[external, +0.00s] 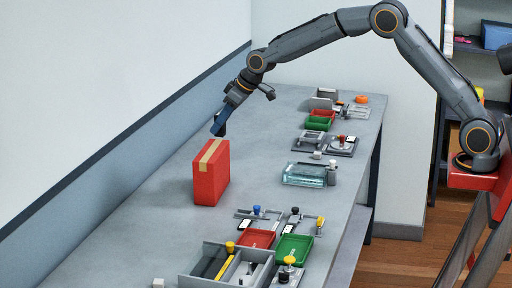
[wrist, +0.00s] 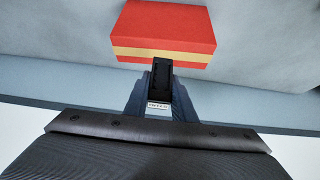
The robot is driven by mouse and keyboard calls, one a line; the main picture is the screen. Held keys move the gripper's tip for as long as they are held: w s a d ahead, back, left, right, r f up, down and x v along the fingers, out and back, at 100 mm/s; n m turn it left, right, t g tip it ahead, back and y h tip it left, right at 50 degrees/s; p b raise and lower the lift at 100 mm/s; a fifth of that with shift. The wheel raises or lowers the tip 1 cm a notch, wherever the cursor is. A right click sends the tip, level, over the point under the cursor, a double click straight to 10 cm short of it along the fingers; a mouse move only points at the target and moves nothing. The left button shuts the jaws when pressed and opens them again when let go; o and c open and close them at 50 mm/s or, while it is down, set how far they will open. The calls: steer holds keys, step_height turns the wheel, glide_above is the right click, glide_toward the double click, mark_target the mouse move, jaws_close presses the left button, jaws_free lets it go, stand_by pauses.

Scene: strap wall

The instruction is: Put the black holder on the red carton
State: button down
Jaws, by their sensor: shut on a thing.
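The red carton (external: 211,175) stands upright on the grey bench, with a tan tape strip along its top. In the wrist view the carton (wrist: 165,22) is at the top centre. My gripper (external: 219,128) is above the carton, near its far top end. In the wrist view my gripper (wrist: 160,82) is shut on the black holder (wrist: 162,76), a small dark block with a white label at its near end. The holder overlaps the carton's taped edge in that view; I cannot tell whether they touch. In the external view the holder is hidden by the fingers or too small to make out.
A glass box (external: 304,175) sits right of the carton. A grey tray (external: 225,266), a red tray (external: 256,239) and a green tray (external: 294,249) lie at the near end. More trays (external: 319,122) lie at the far end. The wall (external: 110,90) runs along the left.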

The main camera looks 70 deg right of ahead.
mark_target(218, 114)
step_height(218, 114, up, 4)
steer(key=shift+w+f+b, duration=0.1)
steer(key=shift+b, duration=0.55)
steer(key=shift+w+r+b, duration=0.15)
steer(key=shift+r+b, duration=0.15)
steer(key=shift+b, duration=0.1)
steer(key=f, duration=0.3)
steer(key=w+f+b, duration=0.1)
steer(key=f, duration=0.2)
steer(key=w+f, duration=0.1)
steer(key=f, duration=0.2)
steer(key=shift+w+f, duration=0.2)
steer(key=shift+w, duration=0.05)
steer(key=shift+f+b, duration=0.1)
steer(key=shift+b, duration=0.25)
steer(key=c, duration=1.5)
jaws_free()
steer(key=shift+f, duration=0.1)
